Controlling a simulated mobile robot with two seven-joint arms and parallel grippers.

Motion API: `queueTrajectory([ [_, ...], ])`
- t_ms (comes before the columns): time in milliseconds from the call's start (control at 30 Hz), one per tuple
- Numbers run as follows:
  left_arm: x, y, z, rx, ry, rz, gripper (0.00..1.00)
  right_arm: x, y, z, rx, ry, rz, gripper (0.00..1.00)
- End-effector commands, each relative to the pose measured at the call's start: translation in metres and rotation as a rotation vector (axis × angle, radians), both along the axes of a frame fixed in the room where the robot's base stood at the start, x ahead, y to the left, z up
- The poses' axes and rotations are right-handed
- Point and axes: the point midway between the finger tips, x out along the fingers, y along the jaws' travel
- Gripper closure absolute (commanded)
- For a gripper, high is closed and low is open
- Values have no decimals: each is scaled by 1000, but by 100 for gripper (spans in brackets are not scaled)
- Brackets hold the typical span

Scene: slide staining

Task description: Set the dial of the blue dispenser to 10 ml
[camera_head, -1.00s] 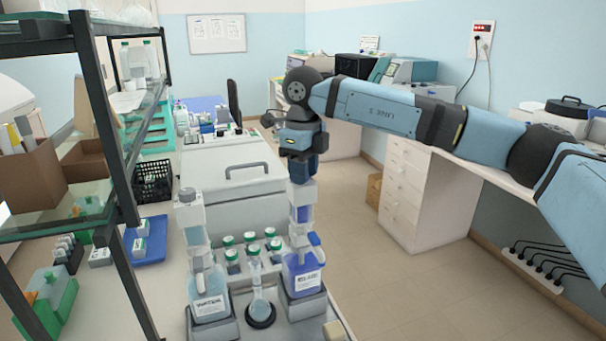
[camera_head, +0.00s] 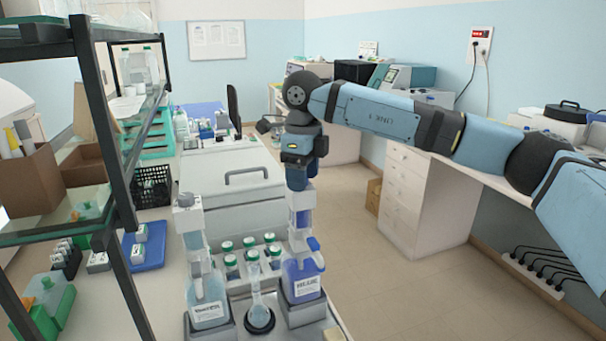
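The blue dispenser (camera_head: 303,275) is a bottle of blue liquid with a white label and a tall pump head, standing upright in a grey holder at the front right of the bench. My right gripper (camera_head: 298,182) points down onto the top of its pump head, where the dial seems to be. The gripper's fingers and the dial are hidden or too small to make out, so I cannot tell whether it is shut on the dial. The dial's reading does not show. My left gripper is not in view.
A second dispenser (camera_head: 205,290) with pale liquid stands to the left. A flask (camera_head: 259,305) stands between the two, with several green-capped bottles (camera_head: 250,255) behind. A metal shelf rack (camera_head: 110,140) rises at the left. Open floor lies to the right.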

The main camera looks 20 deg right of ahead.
Motion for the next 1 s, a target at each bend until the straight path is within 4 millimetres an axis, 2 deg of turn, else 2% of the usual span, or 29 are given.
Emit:
queueTrajectory([
  [233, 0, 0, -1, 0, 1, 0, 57, 0, 0, 2, 0, 0, 0, 43],
  [367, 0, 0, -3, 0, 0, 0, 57, 0, 0, 13, -1, -2, -1, 43],
  [800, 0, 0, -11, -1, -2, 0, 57, 0, 1, 108, 0, -3, -1, 43],
  [1000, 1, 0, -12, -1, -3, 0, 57, 0, 0, 132, 0, 0, 0, 43],
])
